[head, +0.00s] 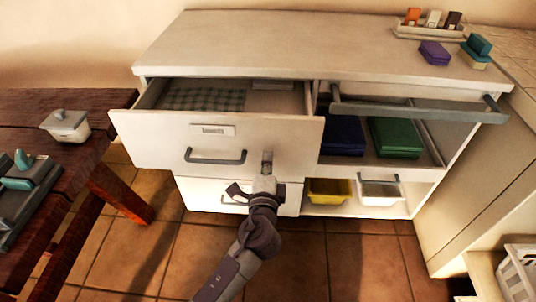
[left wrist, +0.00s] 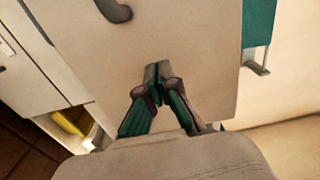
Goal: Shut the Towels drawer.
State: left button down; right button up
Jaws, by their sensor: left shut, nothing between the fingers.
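The Towels drawer (head: 150,140) is the upper left drawer of the white cabinet. It stands pulled out, with a checked green cloth (head: 205,99) inside. Its front has a small label (head: 212,130), too small to read surely, and a grey bar handle (head: 215,157). My left gripper (head: 267,158) is shut and empty, its fingertips at the lower right of the drawer front, right of the handle. In the left wrist view the closed fingertips (left wrist: 156,72) point at the pale drawer front (left wrist: 200,50); I cannot tell if they touch it. My right gripper is not in view.
A lower drawer (head: 190,195) sits below, behind my arm. To the right are an open shelf with blue and green folded items (head: 395,137), and yellow (head: 330,191) and white bins (head: 380,192). A wooden bench (head: 95,150) stands left. Tiled floor lies in front.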

pick_arm(q)
jog(key=shift+w, duration=0.85)
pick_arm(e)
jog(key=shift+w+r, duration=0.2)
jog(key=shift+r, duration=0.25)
pick_arm(q)
jog(key=shift+w, duration=0.15)
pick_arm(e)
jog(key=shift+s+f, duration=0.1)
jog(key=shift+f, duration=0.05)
